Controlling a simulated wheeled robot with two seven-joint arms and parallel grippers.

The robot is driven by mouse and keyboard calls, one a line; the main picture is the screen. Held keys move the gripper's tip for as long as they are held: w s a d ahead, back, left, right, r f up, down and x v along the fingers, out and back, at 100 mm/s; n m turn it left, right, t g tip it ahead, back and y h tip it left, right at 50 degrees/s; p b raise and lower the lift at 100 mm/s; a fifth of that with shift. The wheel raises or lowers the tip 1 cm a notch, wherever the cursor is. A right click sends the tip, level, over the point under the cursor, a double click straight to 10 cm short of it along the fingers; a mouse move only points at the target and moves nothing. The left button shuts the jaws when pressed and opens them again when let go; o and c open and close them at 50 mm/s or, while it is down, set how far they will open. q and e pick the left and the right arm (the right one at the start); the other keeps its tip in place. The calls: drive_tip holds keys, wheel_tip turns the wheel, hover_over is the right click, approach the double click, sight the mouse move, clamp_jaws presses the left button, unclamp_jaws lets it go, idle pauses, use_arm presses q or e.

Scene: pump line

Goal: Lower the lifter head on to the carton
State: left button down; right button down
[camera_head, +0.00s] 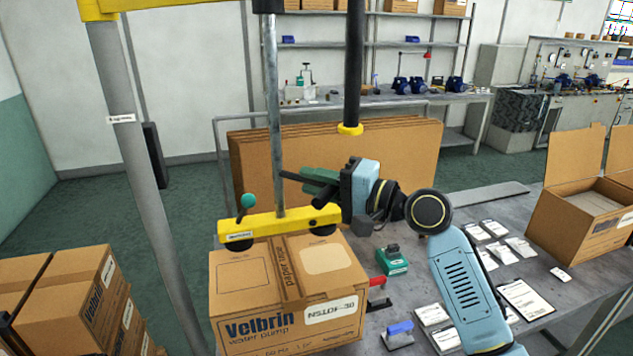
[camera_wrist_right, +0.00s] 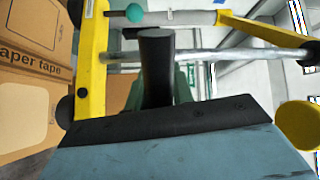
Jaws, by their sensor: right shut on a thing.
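The lifter head (camera_head: 280,224) is a yellow bar with dark suction cups below, hanging from a grey rod. It also shows in the right wrist view (camera_wrist_right: 92,62). The carton (camera_head: 262,293), brown and marked Velbrin, sits under it on the table. The head overlaps the far part of the carton top; I cannot tell whether the cups touch it. The carton top (camera_wrist_right: 28,95) fills the left of the wrist view. My right gripper (camera_head: 312,184) is shut on the dark lifter handle (camera_head: 291,176) above the bar's right part; its fingers partly hide the grip. My left gripper is not in view.
A black hanging tube (camera_head: 353,70) with a yellow end stands close behind my right gripper. Flat cardboard (camera_head: 400,160) leans behind. A tape dispenser (camera_head: 391,260), cards and an open carton (camera_head: 580,222) occupy the table's right. Stacked cartons (camera_head: 65,290) stand left of the grey post (camera_head: 135,170).

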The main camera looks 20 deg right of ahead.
wheel_tip(320, 180, down, 9)
drive_tip(key=b, duration=0.4)
drive_tip(key=shift+r, duration=0.1)
drive_tip(key=c, duration=1.2)
unclamp_jaws()
drive_tip(key=shift+r, duration=0.1)
drive_tip(key=shift+c, duration=0.2)
drive_tip(key=b+v, duration=0.2)
drive_tip(key=v, duration=1.1)
drive_tip(key=shift+d, duration=0.2)
drive_tip(key=shift+s, duration=0.1)
